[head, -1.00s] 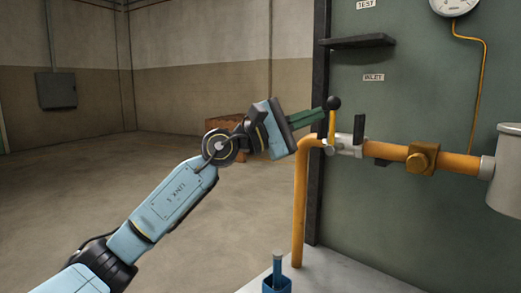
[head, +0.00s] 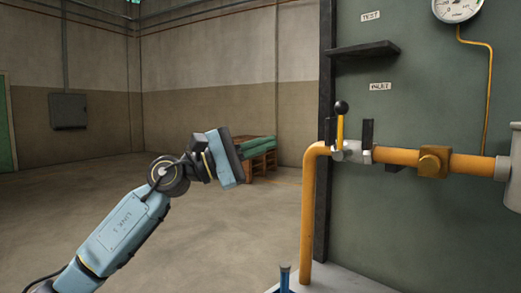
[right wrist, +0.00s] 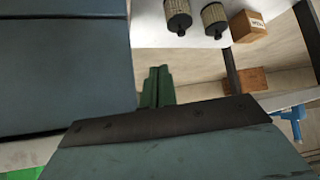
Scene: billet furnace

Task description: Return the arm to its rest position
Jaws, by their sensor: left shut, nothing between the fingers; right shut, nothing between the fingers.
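My left gripper (head: 268,146) is in the middle of the head view, its green fingers shut and empty. It stands to the left of the inlet valve, with a clear gap to the lever. The valve's yellow lever (head: 340,128) stands upright with a black ball knob on top. The valve body (head: 350,151) sits on the orange pipe (head: 398,156). My right gripper (right wrist: 157,86) shows only in the right wrist view, its green fingers together with nothing between them.
The green panel (head: 440,95) carries a shelf (head: 364,48) and a gauge (head: 457,6). A wooden crate (head: 262,164) is on the floor behind the left gripper. The floor at left is open. The right wrist view shows two dark cylinders (right wrist: 178,16) and a cardboard box (right wrist: 247,25).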

